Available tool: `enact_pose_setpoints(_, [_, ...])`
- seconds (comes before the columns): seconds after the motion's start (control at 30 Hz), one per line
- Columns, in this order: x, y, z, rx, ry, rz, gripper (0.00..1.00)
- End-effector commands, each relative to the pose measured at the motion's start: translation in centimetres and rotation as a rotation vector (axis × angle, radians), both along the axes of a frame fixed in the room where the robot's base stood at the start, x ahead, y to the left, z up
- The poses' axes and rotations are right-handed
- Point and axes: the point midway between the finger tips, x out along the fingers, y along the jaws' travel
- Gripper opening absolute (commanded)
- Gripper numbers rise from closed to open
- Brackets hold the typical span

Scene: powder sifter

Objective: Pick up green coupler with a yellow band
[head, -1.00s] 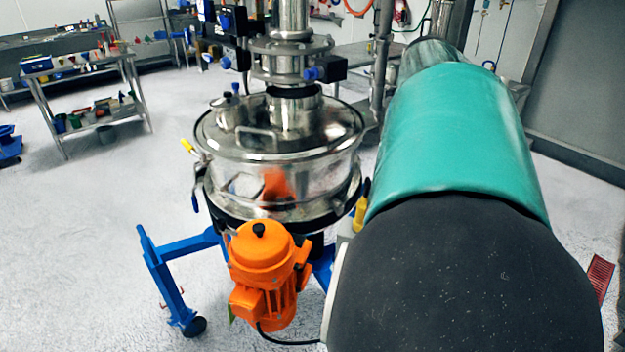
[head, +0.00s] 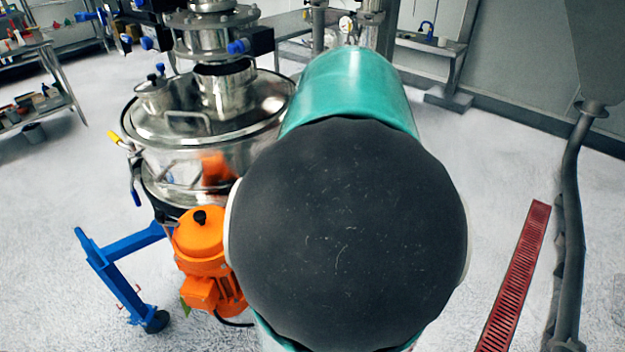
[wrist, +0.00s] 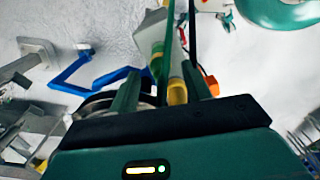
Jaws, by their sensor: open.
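In the wrist view a green piece with a yellow part (wrist: 157,59) shows beyond my gripper (wrist: 161,68), and looks like the coupler. A dark thin strip runs beside it and partly covers it. A yellow cylinder (wrist: 177,93) shows just to its right, closer to the gripper's body. My gripper is open, with its dark green fingers apart on either side of these. I cannot tell how far the coupler is from the fingers, and I see no clear grip on it. In the head view my arm hides the gripper, and I cannot make out the coupler.
The steel sifter (head: 150,130) stands at the left on a blue frame (head: 125,265), with an orange motor (head: 203,255) at its side. A red floor grate (head: 517,280) and a grey pipe (head: 572,210) are at the right. Open floor lies between.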

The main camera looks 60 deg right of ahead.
Motion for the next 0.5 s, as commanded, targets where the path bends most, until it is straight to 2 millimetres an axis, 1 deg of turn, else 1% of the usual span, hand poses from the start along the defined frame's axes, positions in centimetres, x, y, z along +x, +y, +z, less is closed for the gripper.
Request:
enact_pose_setpoints(0.3, [-0.1, 0.0, -4.3, 0.002, 0.0, 0.001, 0.48])
enact_pose_setpoints(0.4, [0.0, 0.0, -5.0, 0.001, 0.0, 0.002, 0.48])
enact_pose_setpoints(0.5, [0.0, -0.1, -5.1, -0.001, 0.0, 0.003, 0.48])
